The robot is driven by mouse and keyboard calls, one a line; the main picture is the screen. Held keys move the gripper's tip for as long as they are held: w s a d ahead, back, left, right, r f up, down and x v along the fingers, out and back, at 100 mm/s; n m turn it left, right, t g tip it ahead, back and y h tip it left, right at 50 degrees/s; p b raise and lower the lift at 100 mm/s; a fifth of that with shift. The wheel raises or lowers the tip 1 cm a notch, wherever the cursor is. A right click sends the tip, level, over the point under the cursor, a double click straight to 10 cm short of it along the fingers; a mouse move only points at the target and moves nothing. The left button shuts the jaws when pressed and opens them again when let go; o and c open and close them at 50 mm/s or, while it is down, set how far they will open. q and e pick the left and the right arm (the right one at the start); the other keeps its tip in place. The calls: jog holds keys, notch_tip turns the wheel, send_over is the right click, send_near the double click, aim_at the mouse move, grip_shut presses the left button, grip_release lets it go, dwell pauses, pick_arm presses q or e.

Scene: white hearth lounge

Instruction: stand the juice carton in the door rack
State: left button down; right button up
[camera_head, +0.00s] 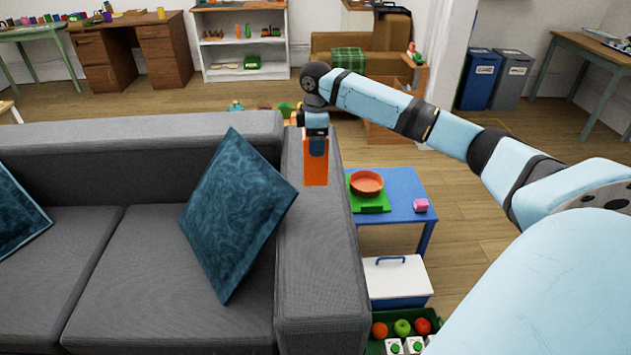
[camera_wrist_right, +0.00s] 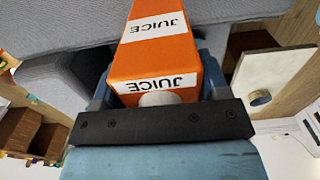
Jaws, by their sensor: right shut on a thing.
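The juice carton (camera_head: 315,168) is an orange box, held upright over the grey sofa's right armrest. I cannot tell whether its base touches the armrest. My right gripper (camera_head: 316,138) points down and is shut on the carton's upper part. In the right wrist view the carton (camera_wrist_right: 160,55) shows white JUICE labels and a white cap close to the palm, with the fingers of my right gripper (camera_wrist_right: 157,82) on both sides. My left gripper is not in view. I see no door rack that I can make out.
A grey sofa (camera_head: 150,270) with teal cushions (camera_head: 240,215) fills the left. Right of its armrest stand a blue table (camera_head: 400,208) with an orange bowl (camera_head: 367,181), a white-lidded box (camera_head: 396,277) and a green crate of fruit (camera_head: 374,348). Wooden floor (camera_head: 480,225) is clear farther right.

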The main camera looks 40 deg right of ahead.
notch_tip(320, 180, down, 14)
jog(key=b, duration=0.2)
jog(key=shift+f, duration=0.15)
jog(key=o, duration=1.6)
jog(key=shift+f, duration=0.15)
